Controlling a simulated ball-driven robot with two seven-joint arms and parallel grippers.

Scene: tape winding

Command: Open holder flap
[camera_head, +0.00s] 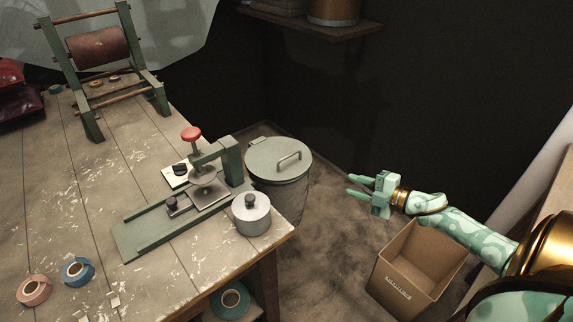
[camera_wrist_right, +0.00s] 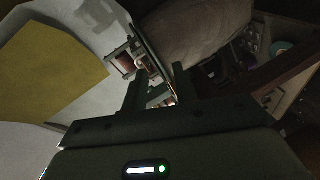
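A green bench device (camera_head: 180,215), which looks like the holder, lies on the worktable near its right edge. It has a long base with side rails, an upright bracket at its right end, a red knob (camera_head: 191,134) on top and a round metal disc (camera_head: 203,175) below. I cannot tell which part is its flap or how it stands. My right gripper (camera_head: 357,186) is in the air right of the table, well apart from the device, with its fingers spread and nothing between them. Its fingers also show apart in the right wrist view (camera_wrist_right: 157,85). My left gripper is not in view.
A metal canister (camera_head: 251,214) stands beside the device at the table edge. A lidded bin (camera_head: 279,160) stands behind the corner. An open cardboard box (camera_head: 395,277) is below my right arm. Tape rolls (camera_head: 77,270) lie front left; a roller frame (camera_head: 97,46) stands at the back.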

